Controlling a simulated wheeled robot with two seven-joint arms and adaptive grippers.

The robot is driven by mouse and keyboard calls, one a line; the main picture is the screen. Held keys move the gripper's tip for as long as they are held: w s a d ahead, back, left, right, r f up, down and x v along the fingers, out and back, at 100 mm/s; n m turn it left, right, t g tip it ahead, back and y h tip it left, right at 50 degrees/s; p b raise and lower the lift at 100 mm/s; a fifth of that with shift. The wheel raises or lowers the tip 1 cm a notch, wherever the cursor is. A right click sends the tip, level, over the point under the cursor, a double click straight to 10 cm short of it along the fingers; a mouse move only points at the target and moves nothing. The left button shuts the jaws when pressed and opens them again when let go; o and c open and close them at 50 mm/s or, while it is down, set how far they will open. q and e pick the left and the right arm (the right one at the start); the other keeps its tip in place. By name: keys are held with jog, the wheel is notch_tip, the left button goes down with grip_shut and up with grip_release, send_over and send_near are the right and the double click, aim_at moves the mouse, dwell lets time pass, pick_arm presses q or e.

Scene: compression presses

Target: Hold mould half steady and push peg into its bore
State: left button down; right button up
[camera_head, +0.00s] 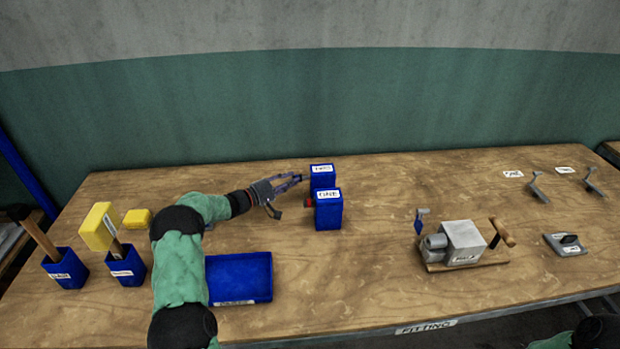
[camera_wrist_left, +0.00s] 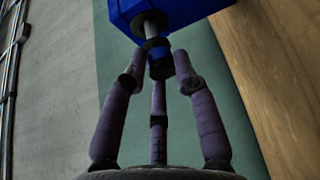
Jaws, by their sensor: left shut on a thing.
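My left gripper (camera_head: 300,179) is at the left side of the rear blue box (camera_head: 322,177), whose label seems to read TWO. A grey block (camera_head: 464,241) with a white label, perhaps the mould half, sits on a wooden base right of centre. A grey cylinder (camera_head: 435,242) is at its left. I cannot make out a peg or bore. My right gripper is not in view.
The front blue box (camera_head: 328,214), labelled ONE, has a red knob (camera_head: 308,202). An empty-looking blue tray (camera_head: 239,279) lies near the front edge. Blue holders with mallets (camera_head: 100,227) stand at left. Grey brackets (camera_head: 539,188) and a grey plate (camera_head: 566,244) lie at right.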

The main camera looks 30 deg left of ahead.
pick_arm(q)
jog(key=shift+s+a+b, duration=0.2)
jog(key=shift+s+a, duration=0.15)
jog(key=shift+a, duration=0.25)
jog(key=shift+s+a+b, duration=0.15)
jog(key=shift+s+a, duration=0.2)
jog(key=shift+a, duration=0.25)
dwell(0.5)
jog(key=shift+a, duration=0.1)
jog(key=shift+s+a+b, duration=0.45)
jog(key=shift+s+a, duration=0.1)
jog(key=shift+a, duration=0.25)
jog(key=shift+s+a+b, duration=0.4)
jog(key=shift+s+a, duration=0.1)
jog(key=shift+a, duration=0.3)
jog(key=shift+r, duration=0.1)
